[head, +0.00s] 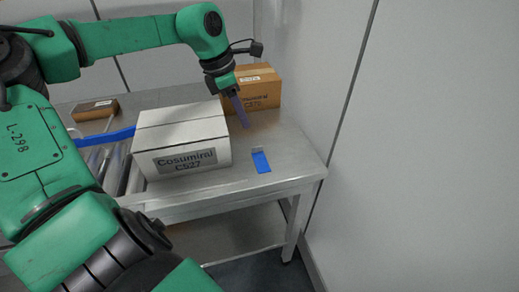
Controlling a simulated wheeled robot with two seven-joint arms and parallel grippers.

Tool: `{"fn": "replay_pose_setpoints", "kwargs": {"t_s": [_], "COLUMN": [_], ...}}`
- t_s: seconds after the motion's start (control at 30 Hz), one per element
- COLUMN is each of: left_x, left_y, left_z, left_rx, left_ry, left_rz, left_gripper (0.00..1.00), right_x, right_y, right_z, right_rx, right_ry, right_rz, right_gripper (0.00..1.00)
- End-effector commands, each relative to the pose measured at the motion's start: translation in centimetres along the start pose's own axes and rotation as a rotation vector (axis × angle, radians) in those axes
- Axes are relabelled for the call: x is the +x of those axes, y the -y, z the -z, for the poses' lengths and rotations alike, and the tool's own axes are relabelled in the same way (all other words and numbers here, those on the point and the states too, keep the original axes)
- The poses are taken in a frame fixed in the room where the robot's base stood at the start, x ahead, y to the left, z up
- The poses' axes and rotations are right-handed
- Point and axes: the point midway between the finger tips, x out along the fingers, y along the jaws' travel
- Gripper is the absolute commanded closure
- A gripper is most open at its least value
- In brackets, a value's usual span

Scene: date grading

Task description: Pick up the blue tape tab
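The blue tape tab (261,162) lies flat on the metal table, near its right front part, to the right of the white box. A small greyish piece adjoins its far end. My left gripper (242,116) points down between the white box and the brown carton, above and behind the tab and apart from it. Its narrow purplish finger part shows nearly edge-on, so whether it is open or shut is unclear. Nothing is visibly held. My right gripper is not in view.
A white box (180,137) marked "Cosumiral C527" stands left of the tab. A brown carton (261,90) stands behind. A flat brown box (95,109) and a blue strip (118,134) are at left. The metal table (290,152) is bare right of the tab; a wall rises beyond.

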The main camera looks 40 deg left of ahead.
Motion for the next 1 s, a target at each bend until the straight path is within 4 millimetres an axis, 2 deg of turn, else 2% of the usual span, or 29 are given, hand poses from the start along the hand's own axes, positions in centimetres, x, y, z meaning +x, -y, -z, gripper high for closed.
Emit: {"fn": "replay_pose_setpoints", "kwargs": {"t_s": [0.03,0.17,0.37,0.5,0.6,0.77,0.8,0.9,1.0], "left_x": [1.6,4.6,7.3,10.2,11.1,11.2,11.2,11.1,11.1], "left_y": [0.1,0.1,0.1,0.2,0.2,0.1,0.1,0.1,0.1], "left_z": [0.1,0.1,0.1,0.1,0.0,0.0,0.0,0.0,0.0], "left_rx": [0.000,0.000,-0.001,-0.002,-0.002,-0.001,-0.001,-0.001,-0.001], "left_ry": [-0.005,-0.004,-0.003,-0.003,0.000,0.002,0.002,0.002,0.002], "left_rz": [0.006,0.004,0.003,0.004,0.001,0.000,0.000,0.000,0.000], "left_gripper": [0.60,0.60,0.60,0.60,0.60,0.60,0.64,1.00,1.00], "right_x": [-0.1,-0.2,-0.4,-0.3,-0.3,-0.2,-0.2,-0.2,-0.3], "right_y": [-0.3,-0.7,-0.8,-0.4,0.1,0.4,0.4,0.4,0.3], "right_z": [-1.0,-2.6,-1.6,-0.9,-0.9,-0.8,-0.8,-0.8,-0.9], "right_rx": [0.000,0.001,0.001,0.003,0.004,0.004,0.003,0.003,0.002], "right_ry": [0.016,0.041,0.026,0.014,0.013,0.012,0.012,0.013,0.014], "right_rz": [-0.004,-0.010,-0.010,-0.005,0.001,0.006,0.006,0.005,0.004], "right_gripper": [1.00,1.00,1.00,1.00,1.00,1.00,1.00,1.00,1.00]}}
